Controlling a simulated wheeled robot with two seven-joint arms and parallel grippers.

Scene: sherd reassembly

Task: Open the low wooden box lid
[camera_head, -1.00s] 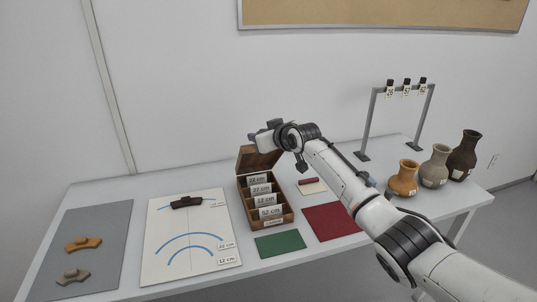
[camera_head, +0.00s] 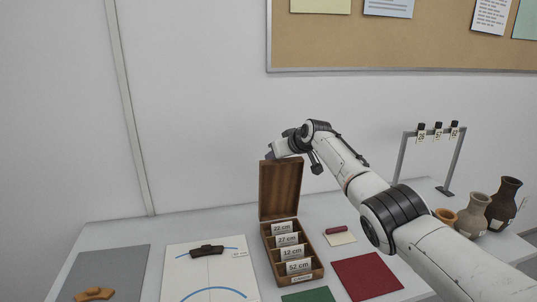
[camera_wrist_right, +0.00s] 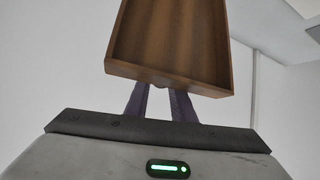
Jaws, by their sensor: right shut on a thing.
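The low wooden box (camera_head: 297,279) stands on the table, with labelled compartments showing 22 cm, 27 cm, 12 cm and 52 cm cards. Its lid (camera_head: 281,190) stands about upright at the box's back edge, so the inside is in plain view. My right gripper (camera_head: 270,157) is at the lid's top edge. In the right wrist view the lid (camera_wrist_right: 172,42) fills the top middle, and the right gripper's fingers (camera_wrist_right: 160,92) are shut on its edge. My left gripper is not in view.
A white sheet (camera_head: 180,270) with blue arcs and a dark sherd (camera_head: 207,249) lies left of the box. A red mat (camera_head: 366,277) and a green mat (camera_head: 308,296) lie near it. Vases (camera_head: 503,203) and a grey rack (camera_head: 452,165) stand at right.

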